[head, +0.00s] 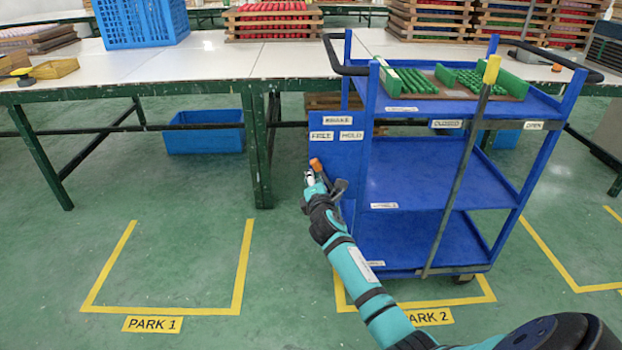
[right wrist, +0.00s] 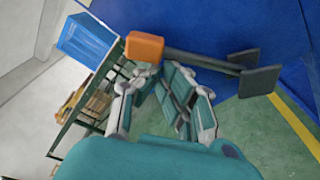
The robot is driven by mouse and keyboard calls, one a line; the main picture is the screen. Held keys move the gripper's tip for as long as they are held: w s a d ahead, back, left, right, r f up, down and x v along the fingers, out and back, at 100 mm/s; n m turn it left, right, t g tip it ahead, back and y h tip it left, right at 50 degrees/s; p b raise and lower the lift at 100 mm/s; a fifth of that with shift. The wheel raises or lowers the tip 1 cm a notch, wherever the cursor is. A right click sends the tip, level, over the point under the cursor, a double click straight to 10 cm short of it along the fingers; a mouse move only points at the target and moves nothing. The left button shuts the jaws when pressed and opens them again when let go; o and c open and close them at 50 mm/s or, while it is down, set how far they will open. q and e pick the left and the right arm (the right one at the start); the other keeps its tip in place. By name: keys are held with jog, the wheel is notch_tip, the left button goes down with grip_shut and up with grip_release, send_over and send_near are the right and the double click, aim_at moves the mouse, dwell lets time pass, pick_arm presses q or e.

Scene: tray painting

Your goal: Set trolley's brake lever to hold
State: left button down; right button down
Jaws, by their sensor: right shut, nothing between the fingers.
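The blue trolley (head: 420,180) stands over the PARK 2 marking. Its side panel (head: 340,150) carries a BRAKE label, with FREE (head: 321,136) on the left and HOLD (head: 351,135) on the right. The brake lever's orange knob (head: 316,164) is below the labels, and the lever leans left, toward the FREE side. My right gripper (head: 310,178) is shut and empty, right at the knob. In the right wrist view the knob (right wrist: 145,47) and its dark bar lie just beyond the fingers (right wrist: 170,85). I cannot tell whether they touch. My left gripper is out of view.
The PARK 1 floor area (head: 170,265) is clear.

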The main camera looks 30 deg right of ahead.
aim_at(322, 172)
jog(key=m, duration=0.1)
jog(key=s+d+r+m, duration=0.1)
jog(key=d+r+m+p, duration=0.1)
jog(key=shift+s+d+m, duration=0.2)
jog(key=shift+s+m, duration=0.05)
jog(key=shift+m, duration=0.05)
jog(key=m, duration=0.1)
jog(key=s+d+m, duration=0.1)
jog(key=d+m+t, duration=0.1)
jog(key=shift+s+d+r+m+p, duration=0.2)
jog(key=shift+s+r+m+p, duration=0.05)
jog(key=shift+r+m+p, duration=0.1)
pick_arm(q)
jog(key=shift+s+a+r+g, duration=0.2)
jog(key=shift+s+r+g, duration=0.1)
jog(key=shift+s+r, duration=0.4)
pick_arm(e)
jog(key=shift+s+d+f+m+h, duration=0.1)
jog(key=shift+s+d+m+h, duration=0.25)
jog(key=shift+d+m, duration=0.6)
jog(key=shift+s+d+m+h, duration=0.15)
jog(key=shift+s+d+m, duration=0.35)
jog(key=shift+m, duration=0.7)
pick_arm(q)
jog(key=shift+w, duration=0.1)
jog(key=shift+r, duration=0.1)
